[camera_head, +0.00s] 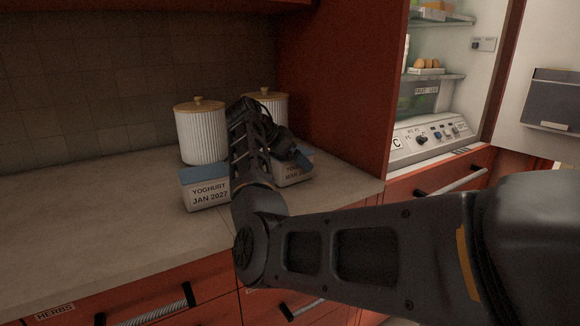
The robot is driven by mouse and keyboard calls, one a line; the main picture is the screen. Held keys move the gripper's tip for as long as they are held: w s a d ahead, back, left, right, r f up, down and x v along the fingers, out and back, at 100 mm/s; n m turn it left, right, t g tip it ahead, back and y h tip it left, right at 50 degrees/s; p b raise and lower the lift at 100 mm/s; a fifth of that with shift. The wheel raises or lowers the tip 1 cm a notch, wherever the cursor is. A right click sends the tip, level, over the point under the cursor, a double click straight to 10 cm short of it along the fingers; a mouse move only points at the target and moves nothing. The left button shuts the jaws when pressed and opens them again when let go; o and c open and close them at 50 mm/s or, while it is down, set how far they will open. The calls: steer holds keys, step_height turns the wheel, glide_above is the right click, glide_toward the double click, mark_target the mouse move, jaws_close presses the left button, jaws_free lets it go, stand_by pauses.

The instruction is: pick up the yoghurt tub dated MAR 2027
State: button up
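The yoghurt tub marked MAR 2027 (297,177) stands on the counter, with its label partly covered by my arm. It is pale with a blue lid, and only its right part shows. My gripper (290,150) is at the top of this tub, bent down over it from behind my forearm. Its fingers are dark and mostly hidden, so I cannot tell whether they are open or touching the tub. A second yoghurt tub, marked JAN 2027 (206,194), stands just left of my forearm. It is pale with a blue lid.
Two white ribbed canisters with wooden lids stand behind the tubs, the left one (201,135) and the right one (270,103). A red panel (335,75) rises at the right. The counter's left part (90,215) is clear. An open fridge (440,90) is farther right.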

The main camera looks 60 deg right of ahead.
steer(key=shift+c, duration=0.4)
steer(key=c, duration=1)
steer(key=shift+r, duration=0.1)
steer(key=shift+c, duration=0.8)
